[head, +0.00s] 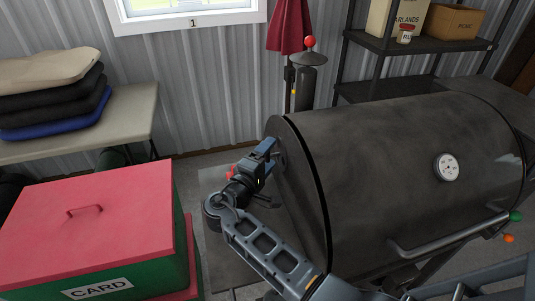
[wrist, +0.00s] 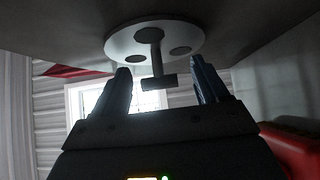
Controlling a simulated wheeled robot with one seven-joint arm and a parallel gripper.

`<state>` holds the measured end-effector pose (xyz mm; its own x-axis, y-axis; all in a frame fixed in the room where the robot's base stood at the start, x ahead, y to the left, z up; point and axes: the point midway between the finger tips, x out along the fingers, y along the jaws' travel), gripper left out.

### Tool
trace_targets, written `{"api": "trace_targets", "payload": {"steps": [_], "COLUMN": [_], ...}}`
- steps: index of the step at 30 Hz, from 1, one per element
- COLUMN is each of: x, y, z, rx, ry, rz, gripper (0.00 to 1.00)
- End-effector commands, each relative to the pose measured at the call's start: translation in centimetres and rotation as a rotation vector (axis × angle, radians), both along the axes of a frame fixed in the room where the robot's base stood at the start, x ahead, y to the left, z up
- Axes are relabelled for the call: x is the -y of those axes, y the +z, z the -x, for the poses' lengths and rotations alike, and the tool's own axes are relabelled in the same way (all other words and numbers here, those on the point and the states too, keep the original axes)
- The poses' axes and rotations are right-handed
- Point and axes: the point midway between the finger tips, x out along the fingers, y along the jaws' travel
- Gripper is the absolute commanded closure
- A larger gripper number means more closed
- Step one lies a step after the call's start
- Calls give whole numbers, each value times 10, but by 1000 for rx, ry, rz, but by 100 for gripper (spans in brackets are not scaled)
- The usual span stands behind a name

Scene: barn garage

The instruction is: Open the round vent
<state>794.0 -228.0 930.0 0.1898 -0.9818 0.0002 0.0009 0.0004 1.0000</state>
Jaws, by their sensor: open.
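The round vent (wrist: 122,45) is a pale disc with dark round holes on the dark end wall of the grill. A dark T-shaped handle (wrist: 157,80) sticks out from its centre. My gripper (wrist: 160,72) is open, its two fingers apart on either side of the handle in the wrist view.
A chimney with a red ball (head: 309,42) stands behind the grill's left end. A red-lidded green box (head: 120,215) is left of my arm. A table with folded cushions (head: 140,105) and a shelf (head: 460,65) stand by the wall.

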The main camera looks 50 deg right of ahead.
Motion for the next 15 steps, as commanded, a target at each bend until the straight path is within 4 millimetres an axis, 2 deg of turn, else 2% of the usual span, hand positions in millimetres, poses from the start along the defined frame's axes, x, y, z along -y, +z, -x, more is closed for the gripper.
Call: {"api": "trace_targets", "payload": {"steps": [8, 15], "x": [2, 2], "y": [0, 0], "z": [-1, -1], "rx": [1, 1], "ry": [1, 1], "rz": [0, 0], "gripper": [26, 49]}}
